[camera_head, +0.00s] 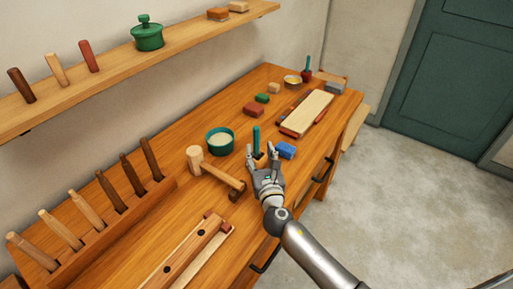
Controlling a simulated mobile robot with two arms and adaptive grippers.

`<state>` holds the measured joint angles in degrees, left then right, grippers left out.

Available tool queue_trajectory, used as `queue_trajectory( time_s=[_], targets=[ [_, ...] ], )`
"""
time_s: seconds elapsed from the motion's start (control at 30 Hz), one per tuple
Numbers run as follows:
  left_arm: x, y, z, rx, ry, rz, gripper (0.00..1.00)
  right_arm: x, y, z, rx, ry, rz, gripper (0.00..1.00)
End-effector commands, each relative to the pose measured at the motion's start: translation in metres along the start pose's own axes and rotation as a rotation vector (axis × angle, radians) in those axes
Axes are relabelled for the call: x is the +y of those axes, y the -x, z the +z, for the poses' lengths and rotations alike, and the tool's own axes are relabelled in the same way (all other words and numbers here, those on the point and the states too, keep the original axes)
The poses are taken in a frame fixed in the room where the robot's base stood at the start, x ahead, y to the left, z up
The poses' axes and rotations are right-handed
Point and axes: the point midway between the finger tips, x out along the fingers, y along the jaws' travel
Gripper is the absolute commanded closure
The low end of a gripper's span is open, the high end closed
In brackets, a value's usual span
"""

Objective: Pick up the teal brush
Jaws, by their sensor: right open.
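The teal brush (256,137) stands upright on the wooden workbench, with its teal handle pointing up. A light wooden part shows low down near my fingers. My right gripper (262,153) is open just in front of the brush, its fingers pointing toward it, one on each side of its lower part. I see nothing held, and the fingers partly hide the brush's base. My left gripper is not in view.
A pale board (308,112) lies behind. A tool rack (105,230) fills the bench's left side.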

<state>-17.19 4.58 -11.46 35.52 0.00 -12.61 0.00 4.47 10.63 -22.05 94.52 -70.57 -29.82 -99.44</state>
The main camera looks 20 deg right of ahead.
Motion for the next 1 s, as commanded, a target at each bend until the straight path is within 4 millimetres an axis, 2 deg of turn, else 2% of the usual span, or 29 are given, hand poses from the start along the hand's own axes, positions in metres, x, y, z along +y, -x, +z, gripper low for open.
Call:
queue_trajectory(
  time_s=[0.1, 0.33, 0.5, 0.63, 1.0],
  targets=[
    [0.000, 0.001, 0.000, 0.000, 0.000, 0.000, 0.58, 0.000, -0.013, 0.000, 0.001, -0.003, -0.002, 0.56],
    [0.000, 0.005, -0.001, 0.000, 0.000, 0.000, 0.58, 0.000, -0.026, 0.003, 0.001, -0.005, -0.001, 0.56],
    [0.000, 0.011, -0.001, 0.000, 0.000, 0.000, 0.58, -0.001, -0.050, 0.009, 0.001, -0.005, -0.002, 0.56],
    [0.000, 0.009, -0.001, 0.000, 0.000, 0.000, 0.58, -0.001, -0.063, 0.006, 0.002, -0.006, -0.003, 0.56],
    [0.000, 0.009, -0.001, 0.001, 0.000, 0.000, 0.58, -0.001, -0.070, 0.006, 0.002, -0.005, -0.001, 0.56]
  ],
)
